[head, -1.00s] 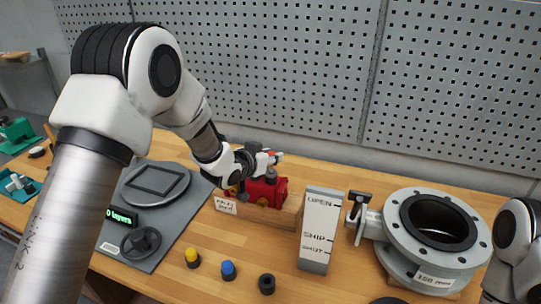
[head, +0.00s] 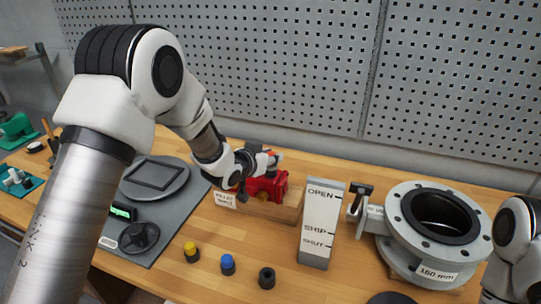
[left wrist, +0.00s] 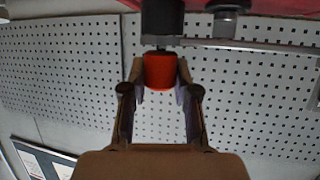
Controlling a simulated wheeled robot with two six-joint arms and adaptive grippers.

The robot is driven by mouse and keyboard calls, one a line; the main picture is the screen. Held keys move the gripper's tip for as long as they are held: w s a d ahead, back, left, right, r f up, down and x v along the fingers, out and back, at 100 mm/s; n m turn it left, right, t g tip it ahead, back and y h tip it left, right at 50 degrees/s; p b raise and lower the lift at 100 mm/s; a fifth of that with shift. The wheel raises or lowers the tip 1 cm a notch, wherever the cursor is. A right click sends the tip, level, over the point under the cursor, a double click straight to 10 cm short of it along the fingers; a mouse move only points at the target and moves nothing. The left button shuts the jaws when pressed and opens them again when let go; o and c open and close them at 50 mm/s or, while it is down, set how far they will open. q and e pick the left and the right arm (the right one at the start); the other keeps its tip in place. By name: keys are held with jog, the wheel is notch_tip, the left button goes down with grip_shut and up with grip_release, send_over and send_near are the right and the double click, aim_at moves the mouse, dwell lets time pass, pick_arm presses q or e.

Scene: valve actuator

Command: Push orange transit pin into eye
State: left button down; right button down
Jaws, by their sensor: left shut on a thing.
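An orange-red cylindrical piece (left wrist: 160,70), which looks like the transit pin, is between the fingers of my left gripper (left wrist: 160,82) in the left wrist view. The fingers press on its two sides. Its far end meets a dark cylindrical part (left wrist: 162,18); whether it sits in an eye cannot be seen. In the head view my left gripper (head: 268,157) is at the top of the red actuator (head: 268,186), which my wrist partly hides. My right arm shows at the right edge, but its gripper is out of view.
The actuator rests on a wooden block (head: 285,212). A grey OPEN/SHIP/SHUT block (head: 321,222) and a flanged valve body (head: 400,235) stand to the right. Yellow (head: 191,252), blue (head: 227,264) and black (head: 267,278) caps stand in front. A grey mat (head: 165,230) lies left.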

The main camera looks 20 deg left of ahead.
pick_arm(q)
jog(key=shift+f, duration=0.15)
jog(key=c, duration=0.8)
grip_release()
jog(key=v, duration=1.2)
